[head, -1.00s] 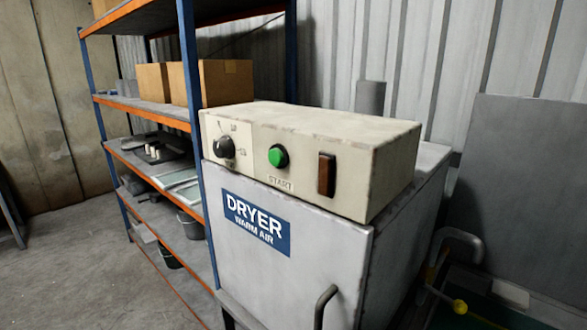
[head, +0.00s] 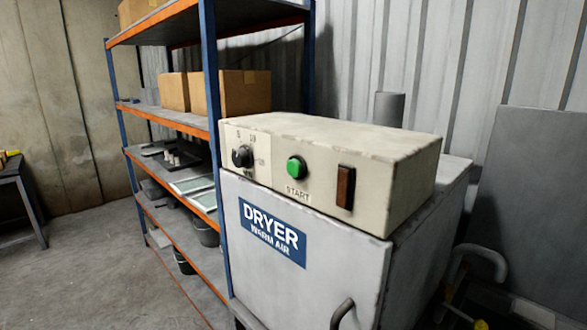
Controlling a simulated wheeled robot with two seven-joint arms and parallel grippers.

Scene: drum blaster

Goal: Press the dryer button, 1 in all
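The dryer (head: 315,262) is a grey-white cabinet with a blue "DRYER WARM AIR" label (head: 272,232) on its door, right of the middle in the head view. A cream control box (head: 385,158) sits on its top. The box's front carries a black knob (head: 242,156) at left, a round green button (head: 296,167) marked START in the middle, and a brown-red rectangular piece (head: 345,187) at right. Nothing covers the green button. Neither of my grippers shows in the view.
A blue and orange shelf rack (head: 212,95) with cardboard boxes (head: 243,92) stands directly left of the dryer. The dryer's door handle (head: 343,312) sticks out at the bottom. A grey panel (head: 535,190) leans at right. Open concrete floor (head: 85,270) lies at left.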

